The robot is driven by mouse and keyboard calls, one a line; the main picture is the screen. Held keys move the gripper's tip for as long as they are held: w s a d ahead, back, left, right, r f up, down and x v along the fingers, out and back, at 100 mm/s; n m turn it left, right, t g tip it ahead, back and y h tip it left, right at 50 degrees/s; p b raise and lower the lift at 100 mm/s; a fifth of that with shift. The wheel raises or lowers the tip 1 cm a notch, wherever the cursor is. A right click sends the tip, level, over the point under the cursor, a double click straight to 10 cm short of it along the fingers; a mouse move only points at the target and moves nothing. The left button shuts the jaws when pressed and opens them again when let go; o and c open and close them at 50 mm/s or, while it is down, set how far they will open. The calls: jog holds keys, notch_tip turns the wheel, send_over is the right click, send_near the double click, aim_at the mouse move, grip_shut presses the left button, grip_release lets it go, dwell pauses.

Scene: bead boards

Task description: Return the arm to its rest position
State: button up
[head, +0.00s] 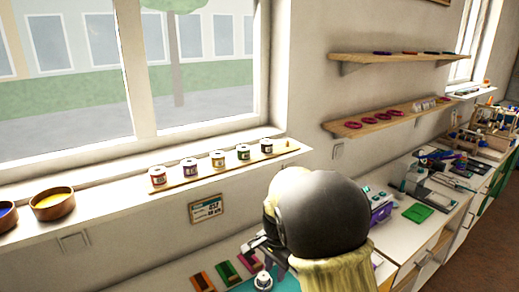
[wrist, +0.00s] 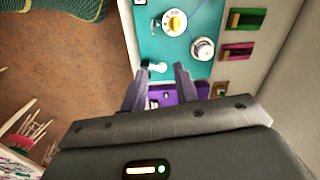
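My gripper shows in the wrist view (wrist: 160,80), with its two fingers spread apart and nothing between them. It hangs above the counter, over the edge of a teal mat (wrist: 183,58) and a purple thing. In the head view my dark rounded arm link hides most of the gripper; a part of it (head: 262,250) shows at the left of the link, near a white spool-like thing (head: 263,281).
Green (wrist: 247,18) and red (wrist: 238,51) trays lie beside the mat. Several small jars (head: 218,159) stand on the windowsill, with a wooden bowl (head: 52,204) at left. Two wall shelves (head: 385,118) hold small things. A green board (head: 417,213) lies on the right counter. Floor is open at left in the wrist view.

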jog(key=s+d+n+t, duration=0.2)
jog(key=s+d+n, duration=0.7)
jog(key=s, duration=0.7)
jog(key=shift+s+d+r, duration=0.3)
jog(key=shift+d+r, duration=0.05)
jog(key=shift+d, duration=0.75)
